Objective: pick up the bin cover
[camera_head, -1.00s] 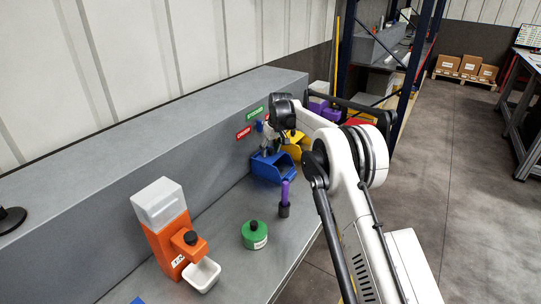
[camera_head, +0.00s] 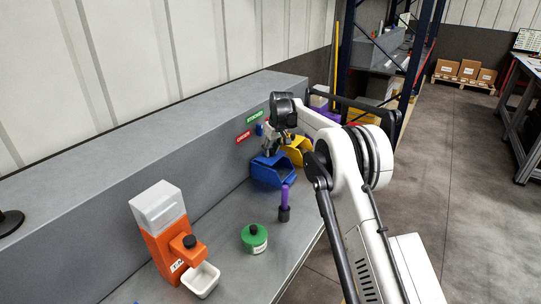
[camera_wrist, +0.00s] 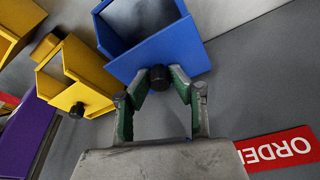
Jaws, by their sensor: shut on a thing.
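The blue bin (camera_head: 272,172) stands on the grey bench against the raised back ledge. In the wrist view its flat blue top panel, the cover (camera_wrist: 160,52), carries a black knob (camera_wrist: 157,77). My gripper (camera_wrist: 159,84) has its two green-lined fingers closed in on this knob, one on each side. The gripper also shows in the head view (camera_head: 269,149), just above the blue bin. The wrist view does not clearly show whether the cover is apart from the bin. The exact finger contact is partly hidden.
A yellow bin (camera_head: 297,150) with its own black knob (camera_wrist: 77,110) stands beside the blue one. A purple bin (camera_wrist: 28,135) is farther along. A purple-handled tool (camera_head: 284,200), a green round container (camera_head: 254,239) and an orange dispenser (camera_head: 172,245) stand nearer on the bench.

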